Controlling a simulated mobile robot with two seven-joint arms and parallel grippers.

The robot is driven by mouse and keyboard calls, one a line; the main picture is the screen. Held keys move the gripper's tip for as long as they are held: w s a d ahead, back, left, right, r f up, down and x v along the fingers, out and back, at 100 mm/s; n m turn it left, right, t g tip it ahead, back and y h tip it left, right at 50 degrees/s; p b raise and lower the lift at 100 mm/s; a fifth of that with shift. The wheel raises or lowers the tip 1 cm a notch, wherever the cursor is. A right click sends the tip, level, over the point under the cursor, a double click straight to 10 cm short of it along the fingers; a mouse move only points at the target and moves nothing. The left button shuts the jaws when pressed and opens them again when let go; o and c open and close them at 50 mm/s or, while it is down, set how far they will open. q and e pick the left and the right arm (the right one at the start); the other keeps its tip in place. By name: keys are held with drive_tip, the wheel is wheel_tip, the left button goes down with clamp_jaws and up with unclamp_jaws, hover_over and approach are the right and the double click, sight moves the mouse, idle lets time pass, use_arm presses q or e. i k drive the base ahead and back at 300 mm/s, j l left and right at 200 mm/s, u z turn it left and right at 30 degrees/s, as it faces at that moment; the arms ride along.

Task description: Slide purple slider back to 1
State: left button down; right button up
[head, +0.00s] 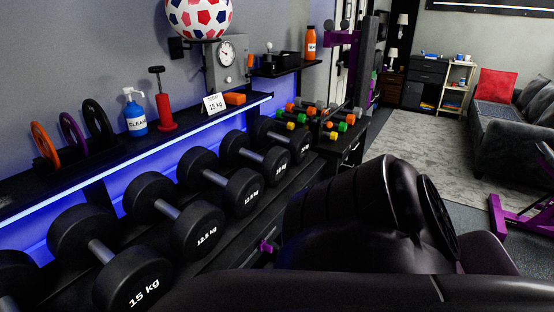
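A small purple piece (267,247) shows at the front of the dumbbell rack, just left of my black arm. A larger purple fitting (342,38) sits high on a dark upright post (362,60) at the back. I cannot tell for sure which of these is the purple slider. No scale or number 1 can be read beside either one. My large black arm fills the lower right and hides what lies behind it. Neither gripper's fingers show.
A rack of black dumbbells (204,233) runs along the left wall. A shelf (190,133) above it holds a blue cleaner bottle (136,114), a red pump (166,112) and a 15 kg card (214,104). A grey sofa (510,125) stands far right; carpet (430,150) lies open before it.

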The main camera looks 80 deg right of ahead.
sight(262, 245)
drive_tip(key=z, duration=2.35)
drive_tip(key=l+u, duration=0.4)
drive_tip(key=l, duration=0.4)
